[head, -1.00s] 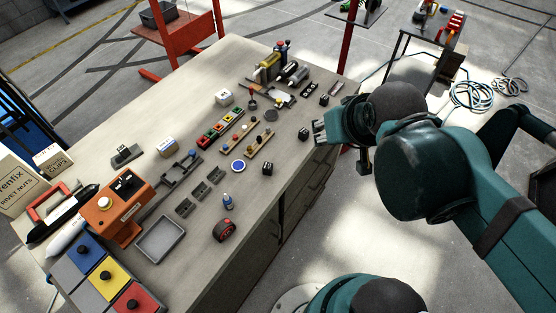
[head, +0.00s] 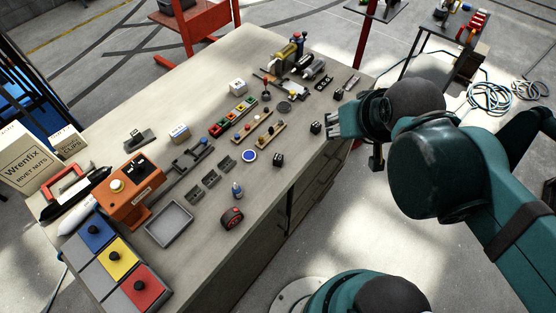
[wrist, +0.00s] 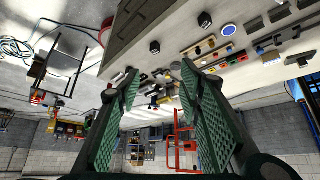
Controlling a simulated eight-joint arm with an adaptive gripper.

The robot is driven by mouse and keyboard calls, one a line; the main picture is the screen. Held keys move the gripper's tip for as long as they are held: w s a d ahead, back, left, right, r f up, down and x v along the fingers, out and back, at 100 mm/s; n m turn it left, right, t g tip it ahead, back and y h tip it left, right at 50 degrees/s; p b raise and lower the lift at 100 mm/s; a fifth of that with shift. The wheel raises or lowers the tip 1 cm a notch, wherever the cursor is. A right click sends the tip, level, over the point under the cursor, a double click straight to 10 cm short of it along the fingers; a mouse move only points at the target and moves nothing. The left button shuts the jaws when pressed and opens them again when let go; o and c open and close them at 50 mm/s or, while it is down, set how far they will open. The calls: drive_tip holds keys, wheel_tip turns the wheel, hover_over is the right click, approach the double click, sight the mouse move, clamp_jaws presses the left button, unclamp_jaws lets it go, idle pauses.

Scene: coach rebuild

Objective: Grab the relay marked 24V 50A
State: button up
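Several small black cube-shaped blocks that look like relays stand on the workbench in the head view. One block (head: 316,127) is just left of my gripper, another (head: 278,159) is nearer, and one (head: 338,93) is farther back by the right edge. Their markings are too small to read, so I cannot tell which is 24V 50A. My gripper (head: 333,124) is at the bench's right edge. In the wrist view my gripper (wrist: 158,80) is open and empty, its green padded fingers wide apart. Two black blocks (wrist: 155,47) (wrist: 207,20) show beyond it.
The grey workbench (head: 205,85) is crowded. A row of coloured buttons (head: 233,117), a wooden strip with knobs (head: 258,128), a blue disc (head: 249,156) and a tape measure (head: 231,218) lie near the blocks. Bare top lies along the right edge.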

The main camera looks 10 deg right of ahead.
drive_tip(key=shift+w+a+f, duration=0.1)
drive_tip(key=n+g+b, duration=0.1)
drive_tip(key=n+g, duration=0.6)
drive_tip(key=n, duration=0.5)
hover_over(278, 157)
wheel_tip(278, 157, down, 21)
drive_tip(key=shift+f, duration=0.1)
drive_tip(key=shift+s+f+n, duration=0.2)
drive_tip(key=shift+f+n, duration=0.2)
drive_tip(key=shift+f, duration=0.1)
drive_tip(key=shift+f, duration=1.2)
drive_tip(key=shift+f, duration=0.1)
drive_tip(key=shift+w+f, duration=0.2)
drive_tip(key=shift+f, duration=2.3)
